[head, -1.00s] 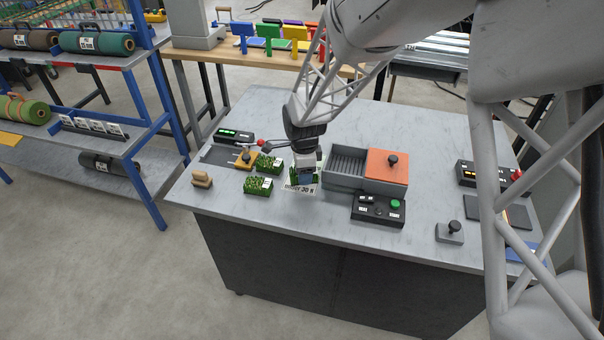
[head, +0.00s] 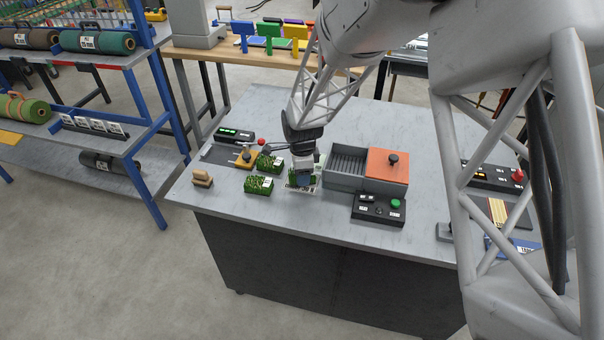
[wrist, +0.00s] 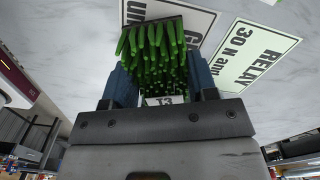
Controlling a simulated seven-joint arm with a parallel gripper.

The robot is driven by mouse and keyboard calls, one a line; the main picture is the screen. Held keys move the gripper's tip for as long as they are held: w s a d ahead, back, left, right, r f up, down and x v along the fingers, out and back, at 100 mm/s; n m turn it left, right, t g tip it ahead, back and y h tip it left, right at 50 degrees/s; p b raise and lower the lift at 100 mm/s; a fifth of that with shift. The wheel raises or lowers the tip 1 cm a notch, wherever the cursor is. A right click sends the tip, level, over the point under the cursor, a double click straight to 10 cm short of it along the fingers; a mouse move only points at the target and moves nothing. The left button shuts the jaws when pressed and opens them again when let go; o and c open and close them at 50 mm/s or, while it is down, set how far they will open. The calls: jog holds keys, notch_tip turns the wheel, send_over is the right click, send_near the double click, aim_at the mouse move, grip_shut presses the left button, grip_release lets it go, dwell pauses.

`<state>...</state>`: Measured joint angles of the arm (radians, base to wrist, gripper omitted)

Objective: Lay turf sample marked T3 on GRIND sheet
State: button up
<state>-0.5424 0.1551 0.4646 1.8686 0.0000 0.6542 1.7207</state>
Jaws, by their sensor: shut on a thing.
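The turf sample marked T3 (wrist: 158,58) is a small green grass block on a dark base, with a white T3 label on its near side. My gripper (head: 303,181) is shut on it, with blue fingers on both sides in the wrist view (wrist: 160,85). The white GRIND sheet (wrist: 198,24) lies behind and under the sample in that view, its print partly covered. In the head view the sample and gripper are over this sheet, and only its edges show. I cannot tell whether the sample touches the sheet.
A pale green RELAY sheet (wrist: 256,56) lies beside the GRIND sheet. Two other turf samples (head: 259,185) (head: 268,163) stand left of my gripper. A grey box with an orange lid (head: 387,166) and a black button panel (head: 378,209) stand to the right.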

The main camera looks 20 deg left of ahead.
jog(key=shift+f, duration=0.3)
jog(key=shift+f, duration=0.1)
jog(key=o, duration=1)
jog(key=shift+o, duration=0.2)
notch_tip(320, 180, up, 12)
dwell(0.8)
jog(key=shift+d+r, duration=0.1)
jog(key=shift+r, duration=0.1)
